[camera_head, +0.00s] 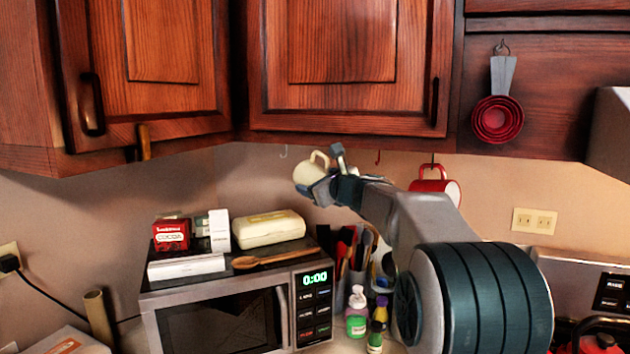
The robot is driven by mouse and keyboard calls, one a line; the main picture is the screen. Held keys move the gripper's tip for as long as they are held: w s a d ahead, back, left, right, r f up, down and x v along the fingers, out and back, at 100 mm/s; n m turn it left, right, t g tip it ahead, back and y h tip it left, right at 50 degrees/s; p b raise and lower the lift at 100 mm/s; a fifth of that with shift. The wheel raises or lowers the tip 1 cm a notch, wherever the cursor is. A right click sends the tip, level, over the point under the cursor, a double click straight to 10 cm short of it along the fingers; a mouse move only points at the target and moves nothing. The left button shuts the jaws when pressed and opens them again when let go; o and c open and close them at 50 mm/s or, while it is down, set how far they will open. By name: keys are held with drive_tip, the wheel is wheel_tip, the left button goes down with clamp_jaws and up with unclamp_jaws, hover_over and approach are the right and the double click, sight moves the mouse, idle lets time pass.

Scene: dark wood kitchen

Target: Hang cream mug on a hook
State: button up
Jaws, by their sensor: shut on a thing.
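The cream mug (310,174) is held up in the air below the middle cabinet. Its handle points up and to the right. My gripper (328,182) is shut on the mug, though the exact contact of the fingers is partly hidden. A pale hook (283,152) hangs under the cabinet to the left of the mug, apart from it. A reddish hook (378,157) shows to the right of my gripper. A red mug (436,187) hangs from another hook (432,163) further right, partly behind my arm.
A microwave (222,310) stands below, with a cream container (268,229), a red cocoa box (171,234) and a wooden spoon (275,256) on top. Utensils (350,249) and bottles (357,313) stand to its right. Red measuring cups (498,119) hang at right. The cabinet bottom (340,141) is close above the gripper.

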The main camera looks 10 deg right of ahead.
drive_tip(key=shift+w+d+r+p, duration=0.1)
drive_tip(key=shift+w+d+p, duration=0.45)
drive_tip(key=shift+w, duration=0.2)
drive_tip(key=shift+w+d+r+p, duration=0.1)
drive_tip(key=shift+w+d+p, duration=0.4)
drive_tip(key=shift+w, duration=0.25)
drive_tip(key=shift+w+d+f+b, duration=0.35)
drive_tip(key=shift+w+f+b, duration=0.15)
drive_tip(key=shift+f, duration=0.25)
drive_tip(key=o, duration=1.3)
drive_tip(key=shift+c, duration=0.2)
drive_tip(key=shift+f, duration=0.1)
drive_tip(key=shift+s, duration=0.1)
drive_tip(key=b+v, duration=0.4)
drive_tip(key=v, duration=0.9)
drive_tip(key=shift+s+d, duration=0.15)
drive_tip(key=shift+s, duration=0.2)
